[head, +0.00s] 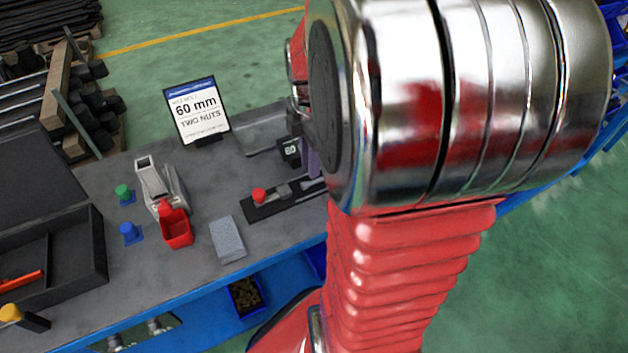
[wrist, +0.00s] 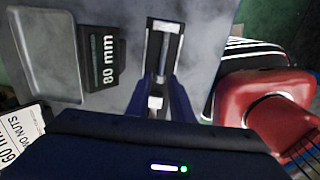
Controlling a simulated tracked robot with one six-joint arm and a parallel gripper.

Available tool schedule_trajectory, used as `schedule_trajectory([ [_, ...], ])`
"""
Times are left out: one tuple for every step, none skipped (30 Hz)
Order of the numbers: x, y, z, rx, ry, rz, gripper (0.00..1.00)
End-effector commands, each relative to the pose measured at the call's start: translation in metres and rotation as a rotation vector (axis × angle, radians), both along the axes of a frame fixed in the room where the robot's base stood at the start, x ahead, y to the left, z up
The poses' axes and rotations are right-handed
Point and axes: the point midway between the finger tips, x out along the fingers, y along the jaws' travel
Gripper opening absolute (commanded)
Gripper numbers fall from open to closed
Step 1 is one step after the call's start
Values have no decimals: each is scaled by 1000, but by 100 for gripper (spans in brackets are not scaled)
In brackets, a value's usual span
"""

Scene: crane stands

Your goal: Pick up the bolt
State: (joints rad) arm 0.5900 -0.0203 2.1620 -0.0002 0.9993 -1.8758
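In the wrist view a silver bolt (wrist: 163,52) lies lengthwise in a narrow black holder with a pale end bar, its shank pointing away from me. A pale block-like piece, perhaps its head, shows at the near end. My gripper (wrist: 162,85) has its two blue fingers apart on either side of this near end; I cannot see contact with it. In the head view my arm hides most of my gripper and the bolt.
A black "80 mm" label block (wrist: 100,58) and a grey tray (wrist: 45,55) are left of the holder.

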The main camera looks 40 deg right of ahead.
Motion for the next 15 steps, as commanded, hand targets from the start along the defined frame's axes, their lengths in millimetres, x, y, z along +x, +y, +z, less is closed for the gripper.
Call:
schedule_trajectory([
  [0, 0, -3, 2, 2, 0, 20],
  [-1, 1, -6, 2, 3, 0, 20],
  [-1, 1, -10, 2, 4, 0, 20],
  [-1, 1, -13, 2, 4, 0, 20],
  [-2, 2, -17, 2, 5, 0, 20],
  [-2, 2, -23, 4, 5, 0, 20],
  [-2, 2, -27, 2, 4, 0, 20],
  [-2, 3, -31, 2, 5, 0, 20],
  [-2, 2, -37, 2, 4, 0, 20],
  [-2, 2, -40, 3, 3, 0, 20],
  [-2, 2, -44, 3, 4, 0, 20],
  [-2, 2, -47, 2, 3, 0, 20],
  [-1, 2, -48, 2, 2, 0, 20],
  [-1, 2, -49, 1, 1, 0, 20],
  [-1, 2, -50, 1, 1, -1, 20],
])
